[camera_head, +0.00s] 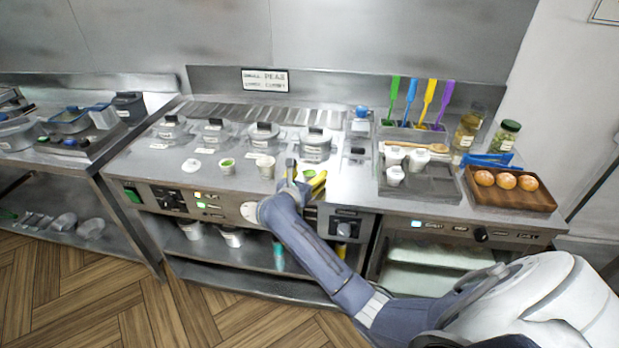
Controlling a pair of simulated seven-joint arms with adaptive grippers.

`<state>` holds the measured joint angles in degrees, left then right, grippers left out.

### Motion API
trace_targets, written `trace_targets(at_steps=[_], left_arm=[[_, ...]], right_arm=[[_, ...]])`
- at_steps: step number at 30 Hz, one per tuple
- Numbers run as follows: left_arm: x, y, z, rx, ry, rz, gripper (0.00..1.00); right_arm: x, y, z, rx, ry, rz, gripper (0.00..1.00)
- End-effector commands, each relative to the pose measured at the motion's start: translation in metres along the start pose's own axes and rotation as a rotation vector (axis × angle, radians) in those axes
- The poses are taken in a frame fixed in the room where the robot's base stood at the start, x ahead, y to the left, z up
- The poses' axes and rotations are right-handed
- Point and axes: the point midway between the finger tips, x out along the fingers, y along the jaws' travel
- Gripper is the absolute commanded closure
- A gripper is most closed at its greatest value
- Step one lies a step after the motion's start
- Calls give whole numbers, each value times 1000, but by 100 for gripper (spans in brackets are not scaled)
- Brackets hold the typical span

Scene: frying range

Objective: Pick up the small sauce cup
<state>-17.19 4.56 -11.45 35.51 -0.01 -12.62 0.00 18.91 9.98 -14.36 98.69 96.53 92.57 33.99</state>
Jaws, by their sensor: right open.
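A small white cup with green contents (227,166) stands upright on the steel counter left of my right gripper. A larger pale cup (265,168) stands between it and the gripper. I cannot tell for certain which is the small sauce cup. My right gripper (303,174) is open over the front of the counter, to the right of both cups and apart from them. A yellow object (318,180) shows at its right finger; what it is cannot be made out. My left gripper is not in view.
Several lidded clear containers (263,135) line the back of the counter. A grey tray (440,190) with white cups (395,175) stands to the right, beside a wooden board (530,199) with buns. A white disc (191,165) lies at the left.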

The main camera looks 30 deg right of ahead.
Motion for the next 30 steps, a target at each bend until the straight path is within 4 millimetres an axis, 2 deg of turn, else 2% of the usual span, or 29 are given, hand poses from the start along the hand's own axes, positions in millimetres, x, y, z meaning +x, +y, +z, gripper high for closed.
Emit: trace_targets(at_steps=[4, 12, 26, 30], left_arm=[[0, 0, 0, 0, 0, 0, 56], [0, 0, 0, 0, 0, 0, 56], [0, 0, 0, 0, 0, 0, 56], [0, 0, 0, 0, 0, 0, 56]], right_arm=[[8, 0, 0, 0, -2, -1, 31], [9, 0, 0, 0, -1, 0, 30], [9, 0, 0, 0, -1, 0, 83], [9, 0, 0, 0, -1, 0, 83]])
